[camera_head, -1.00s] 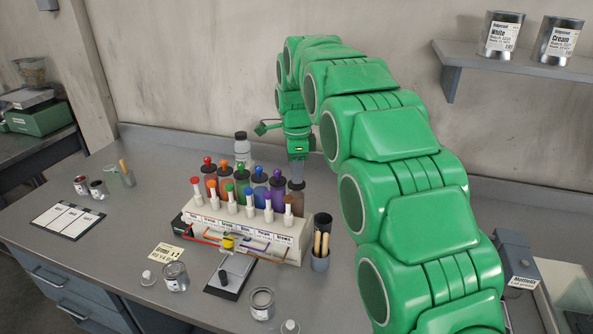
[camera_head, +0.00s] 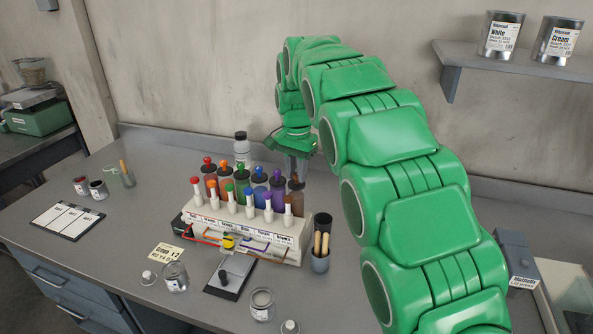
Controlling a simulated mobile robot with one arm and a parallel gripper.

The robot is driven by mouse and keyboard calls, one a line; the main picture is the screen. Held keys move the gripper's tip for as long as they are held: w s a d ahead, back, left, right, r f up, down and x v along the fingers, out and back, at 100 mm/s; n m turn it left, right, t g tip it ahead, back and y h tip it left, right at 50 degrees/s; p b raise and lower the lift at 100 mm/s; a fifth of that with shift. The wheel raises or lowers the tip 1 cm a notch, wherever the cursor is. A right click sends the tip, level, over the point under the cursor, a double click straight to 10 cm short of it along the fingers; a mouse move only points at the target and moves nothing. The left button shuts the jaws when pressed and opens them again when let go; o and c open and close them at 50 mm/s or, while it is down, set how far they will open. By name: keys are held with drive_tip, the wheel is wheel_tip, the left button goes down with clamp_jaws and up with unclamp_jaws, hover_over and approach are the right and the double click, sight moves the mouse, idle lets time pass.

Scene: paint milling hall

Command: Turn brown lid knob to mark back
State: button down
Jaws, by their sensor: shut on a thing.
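The brown jar (camera_head: 297,200) stands at the right end of the row of coloured jars behind the white dispenser rack (camera_head: 245,240). Its dark lid with a small brown knob (camera_head: 295,178) is on top. My gripper (camera_head: 296,168) points straight down over this jar and is shut on the brown knob. The fingertips are small and partly hard to make out, and any mark on the lid is too small to read. The other jars have red, orange, green, blue and purple knobs; the purple jar (camera_head: 277,193) is closest to mine.
A white-labelled bottle (camera_head: 242,150) stands behind the jars.

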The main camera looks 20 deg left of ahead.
drive_tip(key=n, duration=0.6)
drive_tip(key=shift+w+r+n, duration=0.1)
drive_tip(key=shift+n, duration=0.2)
drive_tip(key=n, duration=1.1)
drive_tip(key=shift+n, duration=0.4)
drive_tip(key=n, duration=0.5)
drive_tip(key=c, duration=1)
unclamp_jaws()
drive_tip(key=shift+o, duration=0.2)
drive_tip(key=shift+r, duration=3.8)
